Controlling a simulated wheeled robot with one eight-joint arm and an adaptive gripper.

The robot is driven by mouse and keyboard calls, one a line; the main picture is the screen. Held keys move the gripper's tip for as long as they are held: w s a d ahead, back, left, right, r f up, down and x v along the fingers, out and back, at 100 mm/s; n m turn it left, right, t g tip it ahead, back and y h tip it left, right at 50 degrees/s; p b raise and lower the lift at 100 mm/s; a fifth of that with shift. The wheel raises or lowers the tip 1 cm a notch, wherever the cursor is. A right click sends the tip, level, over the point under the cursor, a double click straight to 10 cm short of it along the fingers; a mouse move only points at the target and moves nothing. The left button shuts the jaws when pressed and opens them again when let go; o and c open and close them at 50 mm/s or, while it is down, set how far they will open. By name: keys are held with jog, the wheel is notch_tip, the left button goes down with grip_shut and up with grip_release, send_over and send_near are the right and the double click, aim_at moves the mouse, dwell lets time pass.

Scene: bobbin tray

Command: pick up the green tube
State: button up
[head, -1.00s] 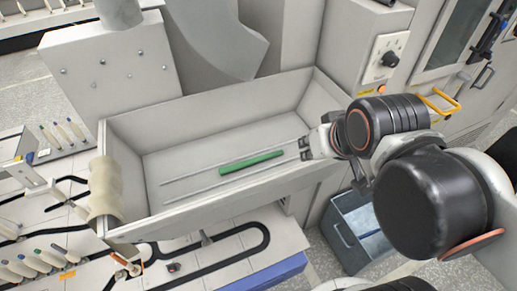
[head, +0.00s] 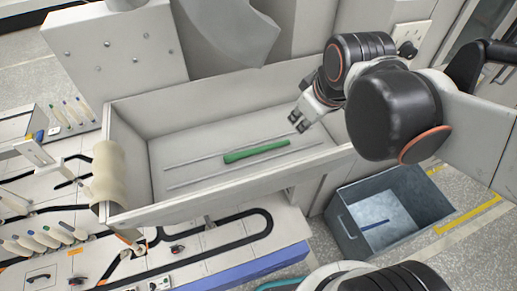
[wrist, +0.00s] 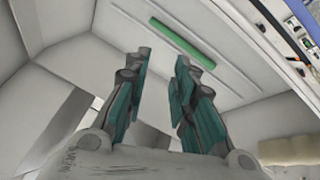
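The green tube (head: 256,152) lies flat on the floor of a grey tray (head: 240,188), between two thin raised rails. It also shows in the wrist view (wrist: 182,44), beyond the fingertips. My gripper (head: 299,121) is over the right part of the tray, to the right of the tube and apart from it. In the wrist view my gripper (wrist: 163,62) has its two fingers spread with an empty gap between them.
The tray has raised walls on all sides. A pale roll (head: 108,177) stands at its left end. A blue-grey bin (head: 347,222) stands on the floor at the lower right. Several bobbins (head: 48,236) stand at the lower left.

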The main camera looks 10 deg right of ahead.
jog(key=w+a+f+n+g, duration=0.2)
jog(key=w+a+f+n, duration=0.3)
jog(key=w+n, duration=0.25)
jog(key=n+g+b, duration=0.2)
jog(key=n, duration=0.5)
send_over(259, 148)
jog(key=f, duration=0.9)
jog(key=s+f, duration=0.1)
jog(key=f, duration=0.3)
jog(key=shift+f, duration=0.35)
jog(key=shift+m, duration=0.25)
jog(key=shift+w+f+b, duration=0.2)
jog(key=shift+f+b, duration=0.25)
jog(key=shift+f, duration=1)
jog(key=shift+w+f+b, duration=0.2)
jog(key=shift+f+b, duration=0.25)
jog(key=shift+f, duration=0.95)
jog(key=shift+r, duration=0.1)
grip_shut()
